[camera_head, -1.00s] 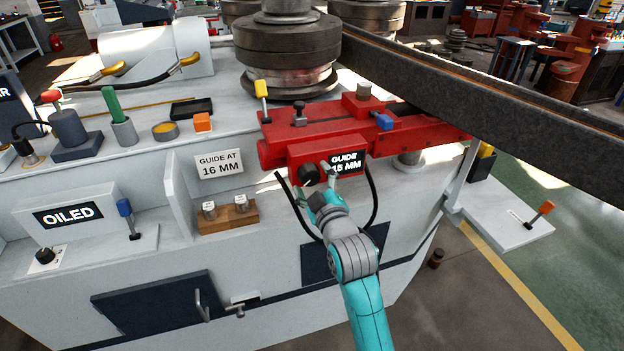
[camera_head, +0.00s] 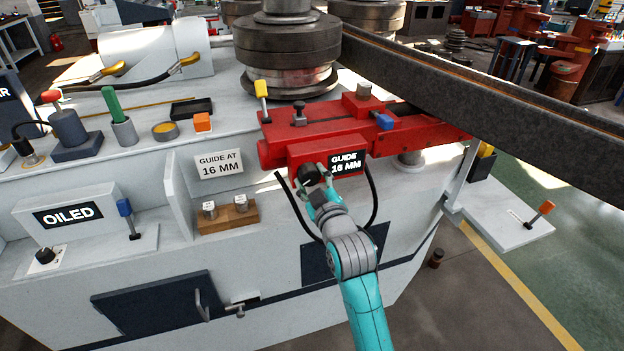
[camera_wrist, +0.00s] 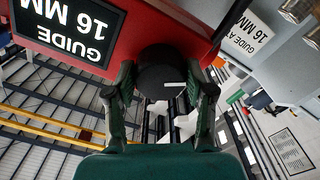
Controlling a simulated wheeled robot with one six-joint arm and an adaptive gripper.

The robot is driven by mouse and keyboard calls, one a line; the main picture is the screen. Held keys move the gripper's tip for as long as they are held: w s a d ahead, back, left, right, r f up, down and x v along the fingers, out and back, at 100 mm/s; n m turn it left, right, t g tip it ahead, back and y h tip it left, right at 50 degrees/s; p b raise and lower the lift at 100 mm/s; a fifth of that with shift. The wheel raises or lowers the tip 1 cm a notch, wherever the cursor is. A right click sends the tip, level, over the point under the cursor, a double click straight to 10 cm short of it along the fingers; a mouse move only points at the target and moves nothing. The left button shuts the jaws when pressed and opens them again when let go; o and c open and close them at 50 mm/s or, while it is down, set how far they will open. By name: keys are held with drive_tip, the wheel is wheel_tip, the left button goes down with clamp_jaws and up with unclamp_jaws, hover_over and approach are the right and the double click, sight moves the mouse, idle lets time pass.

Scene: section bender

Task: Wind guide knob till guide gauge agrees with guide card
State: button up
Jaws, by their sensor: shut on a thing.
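The guide knob (camera_head: 308,175) is a black round knob on the front of the red guide block (camera_head: 300,152). In the wrist view the knob (camera_wrist: 163,72) has a white pointer line and sits between the two fingers of my gripper (camera_wrist: 163,98), which is shut on it. The guide gauge (camera_head: 346,163) is a black panel right of the knob and reads "GUIDE 16 MM". It shows upside down in the wrist view (camera_wrist: 68,28). The guide card (camera_head: 219,165) is white, stands left of the red block and reads "GUIDE AT 16 MM".
A wooden block (camera_head: 228,217) with two metal pieces sits below the card. A black cable hangs beside my gripper. A yellow-handled lever (camera_head: 262,92) and a blue-tipped one (camera_head: 385,122) stand on the red guide. A large steel beam (camera_head: 500,95) crosses at the upper right.

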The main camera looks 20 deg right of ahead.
drive_tip(key=shift+m, duration=0.6)
drive_tip(key=o, duration=1.2)
drive_tip(key=shift+c, duration=0.2)
drive_tip(key=s, duration=1.2)
